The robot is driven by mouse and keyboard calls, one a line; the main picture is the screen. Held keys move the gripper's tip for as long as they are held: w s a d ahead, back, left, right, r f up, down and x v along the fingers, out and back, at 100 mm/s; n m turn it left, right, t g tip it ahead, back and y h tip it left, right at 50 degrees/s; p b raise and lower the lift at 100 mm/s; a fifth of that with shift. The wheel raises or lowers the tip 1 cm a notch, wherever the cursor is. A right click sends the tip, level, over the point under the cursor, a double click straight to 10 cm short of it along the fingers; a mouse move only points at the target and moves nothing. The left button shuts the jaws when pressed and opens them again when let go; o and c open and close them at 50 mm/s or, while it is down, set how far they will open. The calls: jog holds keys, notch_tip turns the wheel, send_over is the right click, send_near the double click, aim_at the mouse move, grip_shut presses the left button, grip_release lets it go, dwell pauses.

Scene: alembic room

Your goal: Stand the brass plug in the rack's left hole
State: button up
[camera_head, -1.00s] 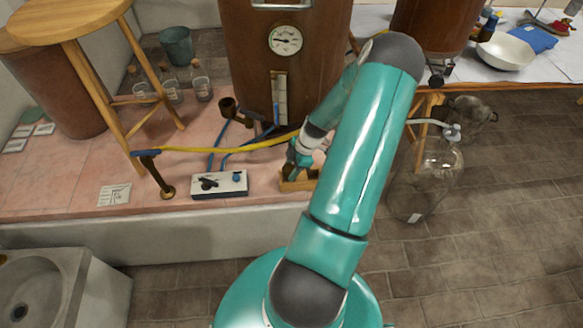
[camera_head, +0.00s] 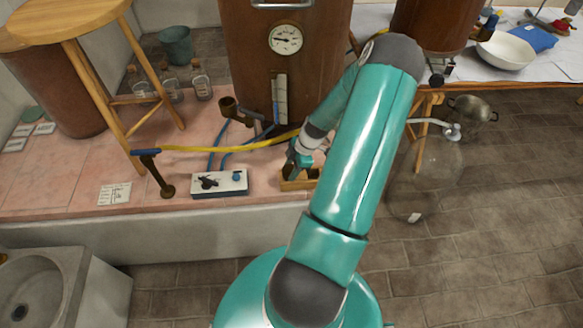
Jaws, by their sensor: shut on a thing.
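The wooden rack (camera_head: 299,185) sits on the pink tiled ledge near its front edge, partly covered by my arm. My gripper (camera_head: 290,173) points down at the rack's left end, its fingers at or just above the rack. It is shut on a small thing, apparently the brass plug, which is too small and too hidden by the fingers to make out. I cannot tell whether the plug touches the rack or is in a hole. The rack's holes cannot be made out.
A white-topped switch box (camera_head: 220,182) stands just left of the rack. A brass fitting with a blue lever (camera_head: 157,173) and a yellow hose (camera_head: 225,148) are nearby. The copper boiler (camera_head: 290,75) rises behind. A glass carboy (camera_head: 425,180) stands on the floor at right.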

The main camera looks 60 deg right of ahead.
aim_at(292, 169)
jog(key=shift+f, duration=0.1)
jog(key=o, duration=1.1)
jog(key=shift+o, duration=0.2)
jog(key=shift+r, duration=3.45)
jog(key=shift+s, duration=0.15)
